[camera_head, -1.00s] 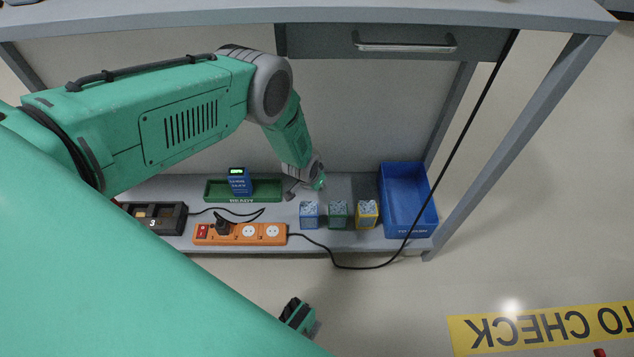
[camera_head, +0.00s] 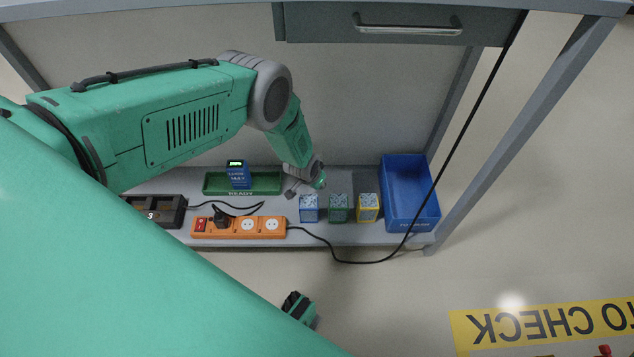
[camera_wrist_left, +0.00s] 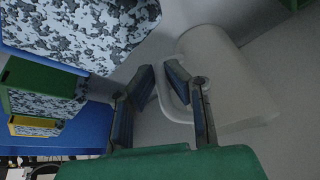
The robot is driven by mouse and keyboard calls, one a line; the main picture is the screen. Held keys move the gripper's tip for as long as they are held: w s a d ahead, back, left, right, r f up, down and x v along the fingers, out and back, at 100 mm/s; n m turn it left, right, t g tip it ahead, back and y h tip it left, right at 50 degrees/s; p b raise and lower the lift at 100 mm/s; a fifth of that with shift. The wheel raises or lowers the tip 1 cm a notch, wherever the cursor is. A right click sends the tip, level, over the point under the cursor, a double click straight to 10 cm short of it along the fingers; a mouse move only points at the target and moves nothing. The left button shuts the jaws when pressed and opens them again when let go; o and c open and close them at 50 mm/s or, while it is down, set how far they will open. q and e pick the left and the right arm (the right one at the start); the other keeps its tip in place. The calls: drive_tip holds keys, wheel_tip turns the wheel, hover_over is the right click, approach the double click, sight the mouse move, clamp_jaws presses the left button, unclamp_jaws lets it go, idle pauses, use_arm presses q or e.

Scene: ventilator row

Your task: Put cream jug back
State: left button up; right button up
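In the left wrist view a pale grey, rounded jug (camera_wrist_left: 222,72) stands at right, its handle loop towards my left gripper (camera_wrist_left: 160,82). That gripper's two dark fingers are apart. One finger overlaps the handle and the other is to its left; I cannot tell whether they touch it. In the head view my left gripper (camera_head: 296,188) reaches down to the lower shelf (camera_head: 270,203), between the green tray (camera_head: 268,183) and the patterned boxes. The jug cannot be made out there.
Patterned blue (camera_head: 309,208), green (camera_head: 339,208) and yellow (camera_head: 368,208) boxes stand close beside the left gripper. A blue bin (camera_head: 407,210) is at right. An orange power strip (camera_head: 240,228) and a black charger (camera_head: 158,212) lie in front. A black cable crosses the shelf front.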

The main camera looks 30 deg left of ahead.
use_arm(q)
drive_tip(key=o, duration=0.5)
drive_tip(key=shift+s+r, duration=0.25)
drive_tip(key=shift+r, duration=0.35)
drive_tip(key=s+r, duration=0.3)
drive_tip(key=s, duration=1)
drive_tip(key=shift+s+d+r, duration=0.15)
drive_tip(key=shift+s+d, duration=0.1)
drive_tip(key=shift+d, duration=0.05)
